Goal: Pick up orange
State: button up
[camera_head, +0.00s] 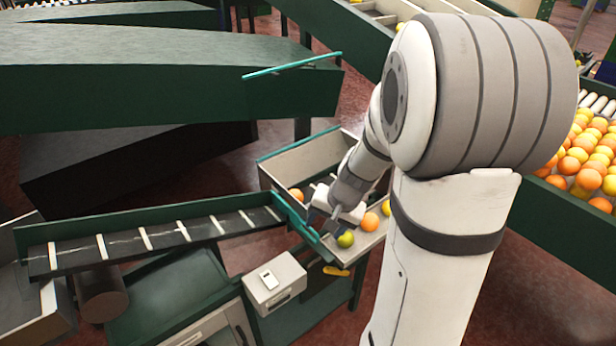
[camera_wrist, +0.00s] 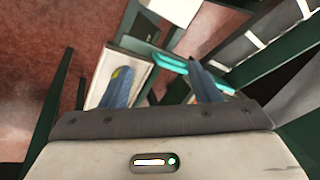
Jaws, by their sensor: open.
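Several round fruits lie in a metal tray (camera_head: 291,163) in the head view. One orange (camera_head: 296,194) is left of my gripper, and another orange (camera_head: 370,222) is right of it. A yellow-green fruit (camera_head: 345,239) is near the tray's front edge, and a yellow-orange fruit (camera_head: 387,207) is partly hidden by my arm. My gripper (camera_head: 321,222) is over the tray's front left part, among the fruits. In the wrist view its two blue fingers (camera_wrist: 159,68) are apart, with no orange seen between them. Its exact height above the tray is unclear.
A dark conveyor (camera_head: 150,237) with white slats meets the tray from the left. A grey box (camera_head: 275,283) with a small white device stands in front. A bin of oranges and yellow fruits (camera_head: 585,160) is at the right. Green machine panels (camera_head: 160,95) fill the upper left.

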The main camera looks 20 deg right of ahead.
jog(key=w+d+f+m+p, duration=0.2)
jog(key=w+d+m+p, duration=0.1)
jog(key=d, duration=0.2)
jog(key=m+p, duration=0.2)
jog(key=m, duration=0.1)
send_over(349, 237)
jog(key=s, duration=0.2)
notch_tip(349, 237, down, 4)
jog(key=f, duration=0.1)
jog(key=w+f+b, duration=0.1)
jog(key=f, duration=0.1)
jog(key=shift+d+f+h, duration=0.15)
jog(key=shift+d+h, duration=0.05)
jog(key=shift+h, duration=0.2)
jog(key=b+x, duration=0.1)
jog(key=x, duration=0.3)
jog(key=shift+w+f, duration=0.15)
jog(key=shift+f, duration=0.25)
jog(key=c, duration=0.8)
